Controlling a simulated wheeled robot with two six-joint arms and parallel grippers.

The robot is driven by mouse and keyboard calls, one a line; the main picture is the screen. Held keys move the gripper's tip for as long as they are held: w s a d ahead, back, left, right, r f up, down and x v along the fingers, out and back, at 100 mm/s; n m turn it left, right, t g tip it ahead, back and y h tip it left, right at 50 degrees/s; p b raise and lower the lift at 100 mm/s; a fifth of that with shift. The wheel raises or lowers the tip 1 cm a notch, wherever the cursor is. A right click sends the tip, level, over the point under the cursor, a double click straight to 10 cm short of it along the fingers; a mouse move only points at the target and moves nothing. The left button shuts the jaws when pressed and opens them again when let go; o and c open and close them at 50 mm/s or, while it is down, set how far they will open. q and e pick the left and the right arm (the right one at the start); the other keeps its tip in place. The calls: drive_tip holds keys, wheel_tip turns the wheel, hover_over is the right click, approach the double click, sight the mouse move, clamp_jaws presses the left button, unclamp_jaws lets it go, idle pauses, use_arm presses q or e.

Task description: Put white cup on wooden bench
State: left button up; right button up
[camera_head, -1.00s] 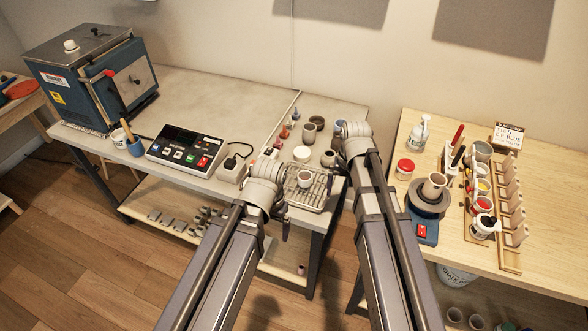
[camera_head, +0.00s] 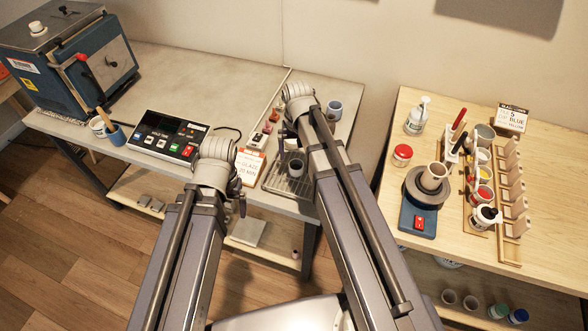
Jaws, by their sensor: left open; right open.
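The wooden bench (camera_head: 415,122) is at the right. My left gripper (camera_head: 241,202) is left of the rack, beyond the front edge of the grey table, and apart from the cup. My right gripper (camera_head: 284,131) is above the grey table, just behind the cup. Both are open, with their fingers largely hidden by my own wrists. I cannot tell whether the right fingers touch anything.
A grey-blue cup (camera_head: 334,110) stands at the back right of the grey table. A label card (camera_head: 249,167) is left of the rack.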

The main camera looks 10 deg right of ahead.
sight(296, 165)
drive_tip(key=shift+w+f+b, duration=0.1)
drive_tip(key=shift+f+b, duration=3)
drive_tip(key=shift+f, duration=0.35)
drive_tip(key=shift+r, duration=0.1)
drive_tip(key=shift+c, duration=0.3)
drive_tip(key=c, duration=1.4)
drive_tip(key=shift+r, duration=0.1)
